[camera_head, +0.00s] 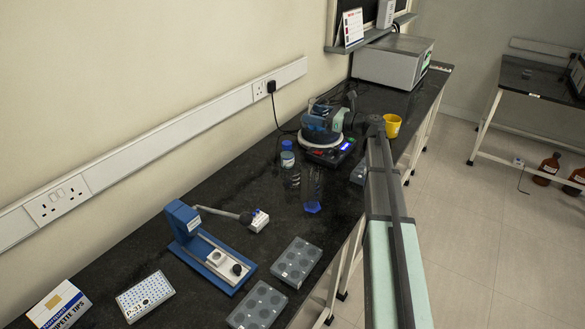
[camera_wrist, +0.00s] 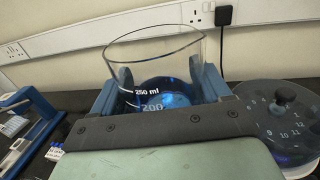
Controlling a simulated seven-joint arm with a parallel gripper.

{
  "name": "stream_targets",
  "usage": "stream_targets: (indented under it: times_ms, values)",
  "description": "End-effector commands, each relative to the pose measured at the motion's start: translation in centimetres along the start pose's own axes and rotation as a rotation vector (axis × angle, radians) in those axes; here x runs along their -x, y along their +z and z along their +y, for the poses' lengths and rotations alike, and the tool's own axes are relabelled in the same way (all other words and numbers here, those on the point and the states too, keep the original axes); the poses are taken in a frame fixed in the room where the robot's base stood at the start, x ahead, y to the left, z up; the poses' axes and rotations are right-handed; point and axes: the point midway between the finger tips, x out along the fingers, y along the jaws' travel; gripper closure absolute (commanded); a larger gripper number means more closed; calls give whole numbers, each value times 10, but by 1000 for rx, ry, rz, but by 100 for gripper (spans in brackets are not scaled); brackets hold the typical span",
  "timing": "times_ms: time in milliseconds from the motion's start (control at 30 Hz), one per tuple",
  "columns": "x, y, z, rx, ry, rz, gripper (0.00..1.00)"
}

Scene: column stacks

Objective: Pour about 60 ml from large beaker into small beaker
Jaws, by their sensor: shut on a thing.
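The large beaker is clear glass with white 250 ml and 200 marks and dark blue liquid low inside; it fills the middle of the wrist view (camera_wrist: 155,48). My gripper (camera_wrist: 158,82) is shut on it, with a blue-grey finger on each side. In the head view, my gripper (camera_head: 338,119) is over the far part of the bench, and the beaker (camera_head: 316,107) shows small, above a round device. It looks about upright. I cannot make out the small beaker in either view.
The round device (camera_head: 322,140) has a lit display; a numbered disc with a black knob (camera_wrist: 283,93) shows in the wrist view. A blue-capped bottle (camera_head: 288,160) and a blue-based cylinder (camera_head: 312,206) stand nearer. A yellow cup (camera_head: 391,126) stands behind right. A grey box (camera_head: 392,62) is farther back.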

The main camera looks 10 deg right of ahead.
Motion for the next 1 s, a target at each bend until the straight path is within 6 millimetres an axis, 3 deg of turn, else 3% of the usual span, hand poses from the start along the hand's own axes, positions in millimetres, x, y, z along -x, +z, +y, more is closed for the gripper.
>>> stream_targets:
  times_ms: [600,800,1000]
  values:
    - [0,-99,0,-2,-1,0,61]
    - [0,-114,0,0,-1,0,61]
    - [0,-117,0,0,-1,-1,61]
